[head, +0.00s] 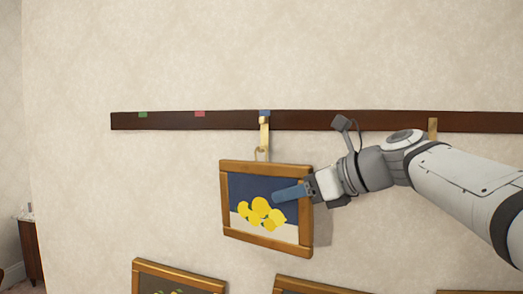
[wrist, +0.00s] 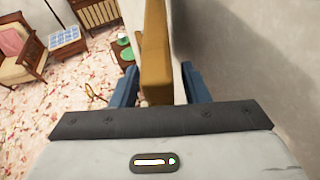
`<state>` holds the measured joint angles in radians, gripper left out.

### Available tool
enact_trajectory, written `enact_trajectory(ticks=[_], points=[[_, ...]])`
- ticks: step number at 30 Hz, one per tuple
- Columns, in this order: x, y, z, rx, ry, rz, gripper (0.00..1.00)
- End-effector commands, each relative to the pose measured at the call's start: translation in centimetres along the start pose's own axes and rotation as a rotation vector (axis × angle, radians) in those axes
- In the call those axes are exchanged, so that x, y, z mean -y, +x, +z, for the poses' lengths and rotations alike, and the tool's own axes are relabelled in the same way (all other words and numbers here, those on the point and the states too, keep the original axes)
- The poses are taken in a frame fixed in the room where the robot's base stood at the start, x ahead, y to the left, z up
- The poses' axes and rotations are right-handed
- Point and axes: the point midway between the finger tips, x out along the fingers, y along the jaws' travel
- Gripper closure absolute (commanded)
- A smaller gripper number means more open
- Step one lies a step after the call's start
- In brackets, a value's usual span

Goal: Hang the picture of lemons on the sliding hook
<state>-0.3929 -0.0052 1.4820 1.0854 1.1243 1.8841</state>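The picture of lemons (head: 262,237), yellow lemons on dark blue and cream in a brown wooden frame, hangs at mid-wall below the rail. Its right side stands out from the wall. My gripper (head: 290,193) reaches in from the right, one blue finger across the picture's front. The brass hook (head: 264,132) hangs from the rail at the blue mark. The picture's ring (head: 262,154) is at the hook's lower end; I cannot tell whether it is hooked.
The dark rail (head: 170,121) carries a green mark (head: 143,114), a red mark (head: 200,114) and another hook (head: 433,128) partly behind my arm. More framed pictures (head: 180,272) are below. A chair (wrist: 25,45) and a small table (wrist: 67,40) stand on the patterned floor.

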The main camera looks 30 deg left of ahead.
Motion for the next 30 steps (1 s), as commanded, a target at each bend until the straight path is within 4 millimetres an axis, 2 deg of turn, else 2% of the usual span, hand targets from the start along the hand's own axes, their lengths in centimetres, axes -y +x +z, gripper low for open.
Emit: enact_trajectory(ticks=[9,21,25,30], points=[[0.1,-0.4,-0.1,-0.001,0.001,-0.001,0.56],[0.1,-6.5,-0.2,0.0,0.0,-0.004,0.56],[0.1,-7.6,-0.1,-0.001,0.001,-0.002,0.56],[0.0,-7.8,-0.3,-0.005,-0.004,-0.003,0.56]])
